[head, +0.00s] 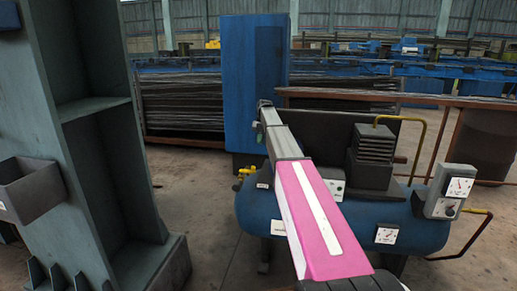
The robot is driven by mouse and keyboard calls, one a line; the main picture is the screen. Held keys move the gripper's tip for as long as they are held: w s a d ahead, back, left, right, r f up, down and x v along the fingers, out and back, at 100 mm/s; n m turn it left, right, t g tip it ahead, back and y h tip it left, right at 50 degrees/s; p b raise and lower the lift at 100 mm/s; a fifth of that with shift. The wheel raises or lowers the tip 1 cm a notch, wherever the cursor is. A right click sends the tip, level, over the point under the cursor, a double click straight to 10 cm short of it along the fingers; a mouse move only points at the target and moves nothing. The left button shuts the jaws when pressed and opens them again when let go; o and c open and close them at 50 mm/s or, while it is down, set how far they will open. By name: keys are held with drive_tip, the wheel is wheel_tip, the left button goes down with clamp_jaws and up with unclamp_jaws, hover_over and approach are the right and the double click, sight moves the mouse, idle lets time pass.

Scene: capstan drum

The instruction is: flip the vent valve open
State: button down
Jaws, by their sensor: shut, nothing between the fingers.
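A blue tank (410,235) lies on its side on legs in the middle right. A small yellow valve-like fitting (245,172) sits at the tank's upper left end. It is too small to tell its handle's position or whether it is the vent valve. My pink and grey arm reaches up and forward over the tank. My gripper (264,104) is at the far dark tip of the arm, above the yellow fitting in the picture and apart from it there. It is shut and empty. Its fingers are small and hard to make out, and the arm hides part of the tank.
A gauge box (457,184) stands on the tank's right end, near yellow pipes (443,140). A dark finned motor block (372,152) sits on top. A blue cabinet (250,75) stands behind. A green steel frame (95,130) fills the left. Bare floor (205,215) lies between.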

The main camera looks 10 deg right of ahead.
drive_tip(key=s+a+f, duration=0.3)
drive_tip(key=s+f, duration=0.3)
drive_tip(key=f, duration=0.2)
drive_tip(key=shift+s+a+f, duration=0.2)
drive_tip(key=shift+a+f, duration=0.1)
drive_tip(key=shift+a, duration=0.1)
drive_tip(key=shift+s+m, duration=0.1)
drive_tip(key=shift+m, duration=0.2)
drive_tip(key=shift+s+m, duration=0.1)
drive_tip(key=shift+m, duration=0.3)
